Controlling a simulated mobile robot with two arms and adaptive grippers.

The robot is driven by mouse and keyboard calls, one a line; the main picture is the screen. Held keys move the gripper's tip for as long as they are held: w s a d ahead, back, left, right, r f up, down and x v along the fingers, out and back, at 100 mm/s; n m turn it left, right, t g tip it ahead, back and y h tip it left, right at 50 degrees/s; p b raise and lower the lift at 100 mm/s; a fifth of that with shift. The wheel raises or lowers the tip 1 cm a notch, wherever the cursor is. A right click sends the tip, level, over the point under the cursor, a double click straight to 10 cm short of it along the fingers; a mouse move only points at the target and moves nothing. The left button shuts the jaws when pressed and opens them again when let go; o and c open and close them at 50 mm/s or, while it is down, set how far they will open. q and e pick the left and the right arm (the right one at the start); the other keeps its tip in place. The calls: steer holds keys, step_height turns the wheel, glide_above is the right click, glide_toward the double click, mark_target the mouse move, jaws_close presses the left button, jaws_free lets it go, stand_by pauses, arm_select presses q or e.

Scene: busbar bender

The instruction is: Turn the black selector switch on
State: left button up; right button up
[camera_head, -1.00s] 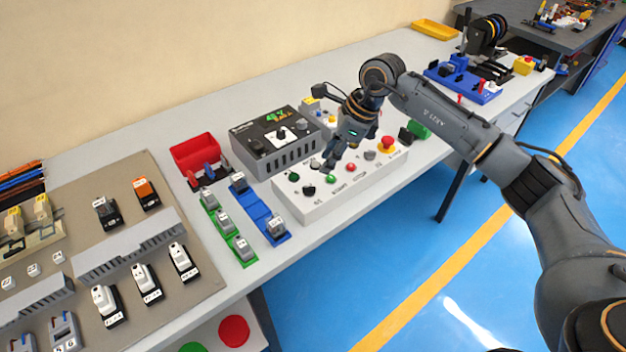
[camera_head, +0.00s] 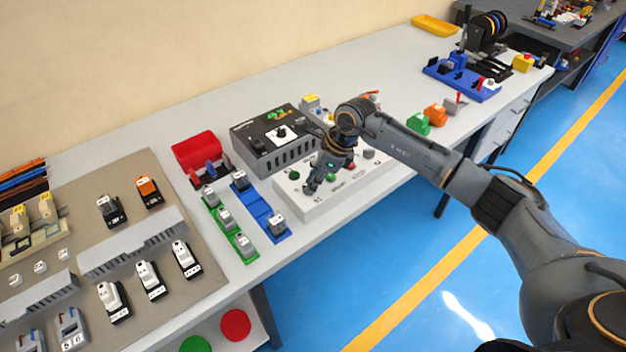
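The white control panel (camera_head: 300,208) lies near the front edge of the bench, with a row of buttons and knobs on top. My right gripper (camera_head: 310,189) points down at the left part of this panel, low over the place of the black selector switch. The switch is hidden behind the fingers, so its position does not show. The fingers are small and close together; whether they touch or grip the knob cannot be told. A green button (camera_head: 295,174) is just left of the gripper, and a grey knob (camera_head: 369,153) shows to its right. My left gripper is out of view.
A dark control box (camera_head: 262,148) stands right behind the panel. Blue (camera_head: 259,216) and green (camera_head: 231,231) rails with modules lie to its left, beside a red bin (camera_head: 196,150).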

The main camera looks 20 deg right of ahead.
jaws_close()
steer(key=m+t, duration=0.1)
steer(key=m, duration=0.2)
steer(key=shift+s, duration=0.1)
steer(key=m, duration=0.1)
steer(key=m+h+b, duration=0.1)
steer(key=m, duration=0.1)
steer(key=m+t+h+b, duration=0.1)
steer(key=shift+s+a+m, duration=0.1)
steer(key=shift+a+m, duration=0.15)
steer(key=shift+m, duration=0.05)
steer(key=m+b, duration=0.1)
steer(key=m+h+b, duration=0.1)
steer(key=m, duration=0.1)
steer(key=m+h+b, duration=0.1)
steer(key=m, duration=0.1)
steer(key=shift+a+t, duration=0.25)
steer(key=shift+t, duration=0.15)
steer(key=m+h+b, duration=0.1)
steer(key=m, duration=0.1)
steer(key=m+b, duration=0.2)
steer(key=m, duration=0.1)
steer(key=shift+a+h, duration=0.15)
steer(key=shift+h, duration=0.25)
steer(key=shift+m, duration=0.3)
steer(key=shift+r+g, duration=0.1)
steer(key=shift+g, duration=0.2)
